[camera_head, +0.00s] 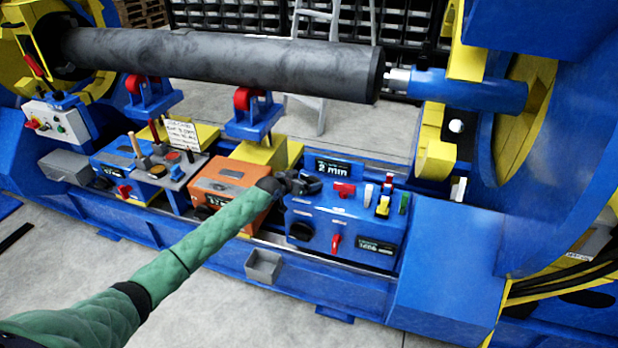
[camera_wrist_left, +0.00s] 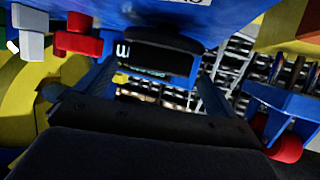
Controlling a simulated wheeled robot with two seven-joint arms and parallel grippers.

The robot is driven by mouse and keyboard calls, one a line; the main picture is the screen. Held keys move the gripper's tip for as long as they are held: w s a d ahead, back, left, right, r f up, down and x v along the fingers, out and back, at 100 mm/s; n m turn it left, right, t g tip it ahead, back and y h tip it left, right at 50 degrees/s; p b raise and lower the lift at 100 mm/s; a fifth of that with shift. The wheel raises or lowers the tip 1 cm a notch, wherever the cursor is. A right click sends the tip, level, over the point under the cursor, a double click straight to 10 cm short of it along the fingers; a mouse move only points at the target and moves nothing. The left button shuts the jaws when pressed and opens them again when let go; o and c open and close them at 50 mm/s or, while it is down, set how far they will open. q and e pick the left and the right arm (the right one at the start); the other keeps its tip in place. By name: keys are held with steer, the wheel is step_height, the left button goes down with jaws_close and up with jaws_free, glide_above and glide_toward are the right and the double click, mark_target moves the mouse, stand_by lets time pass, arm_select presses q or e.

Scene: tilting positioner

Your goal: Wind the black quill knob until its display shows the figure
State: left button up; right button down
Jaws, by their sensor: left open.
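The blue control box (camera_head: 345,222) stands on the blue bed at centre right. Behind its top, a display (camera_head: 333,168) reads "2 mm"; it shows partly, upside down, in the left wrist view (camera_wrist_left: 122,50). My left gripper (camera_head: 308,184) is open at the box's top left corner. In the left wrist view its fingers (camera_wrist_left: 155,85) stand either side of a black, rounded part (camera_wrist_left: 165,42), which looks like the quill knob. I cannot tell whether they touch it. The gripper hides that spot in the head view. Another black knob (camera_head: 300,231) sits on the box's front. My right gripper is not in view.
A red handle (camera_head: 344,190) and white, yellow and green levers stand close right of my left gripper. An orange box (camera_head: 228,180) is to its left. A large dark pipe (camera_head: 220,62) lies above on red rollers. A small grey bin (camera_head: 263,266) hangs in front.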

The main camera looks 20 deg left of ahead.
mark_target(307, 178)
arm_select(q)
steer(key=shift+x, duration=1.15)
steer(key=shift+w+d+f, duration=0.2)
steer(key=shift+w+d, duration=0.05)
steer(key=shift+w, duration=0.2)
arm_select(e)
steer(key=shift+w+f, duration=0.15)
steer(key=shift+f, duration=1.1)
